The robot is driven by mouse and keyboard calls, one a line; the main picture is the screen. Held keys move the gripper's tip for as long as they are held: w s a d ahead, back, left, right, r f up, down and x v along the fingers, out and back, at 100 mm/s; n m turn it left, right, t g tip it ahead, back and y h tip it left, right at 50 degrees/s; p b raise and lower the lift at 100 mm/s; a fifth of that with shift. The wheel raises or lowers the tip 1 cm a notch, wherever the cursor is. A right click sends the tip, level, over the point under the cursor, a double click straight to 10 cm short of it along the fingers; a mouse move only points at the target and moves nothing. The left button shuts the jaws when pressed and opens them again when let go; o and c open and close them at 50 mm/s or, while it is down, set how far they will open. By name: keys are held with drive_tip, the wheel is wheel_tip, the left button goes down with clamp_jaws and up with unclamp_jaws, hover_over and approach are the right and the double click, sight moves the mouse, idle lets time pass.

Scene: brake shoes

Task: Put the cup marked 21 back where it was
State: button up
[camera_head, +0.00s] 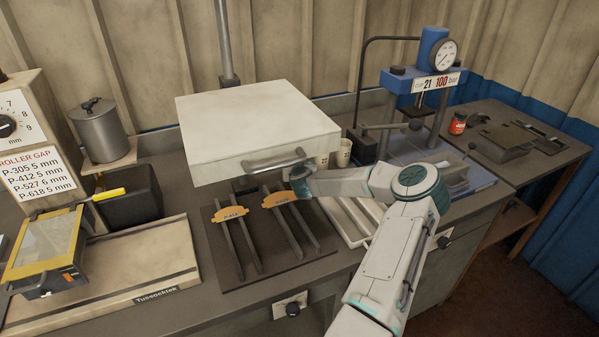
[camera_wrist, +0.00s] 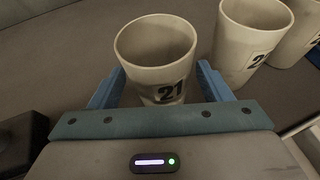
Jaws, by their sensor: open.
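The cup marked 21 (camera_wrist: 158,62) is a cream cup standing upright on the grey counter, with its black number facing my wrist camera. My gripper (camera_wrist: 160,88) is open, with one blue finger on each side of this cup. I cannot tell whether either finger touches it. In the head view my gripper (camera_head: 300,184) is low, under the front of the white press lid. I cannot make out the marked cup there; the lid and my gripper block that area.
Another cream cup (camera_wrist: 248,42) stands close to the right, with a further one (camera_wrist: 298,36) beyond it. The white lid (camera_head: 255,128) overhangs this area. Orange brake shoe plates (camera_head: 231,214) lie on dark rails in front. A blue press (camera_head: 425,80) stands at the right.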

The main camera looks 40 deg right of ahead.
drive_tip(key=b+v, duration=0.1)
drive_tip(key=v, duration=1)
drive_tip(key=shift+s+b, duration=0.25)
drive_tip(key=shift+b, duration=0.1)
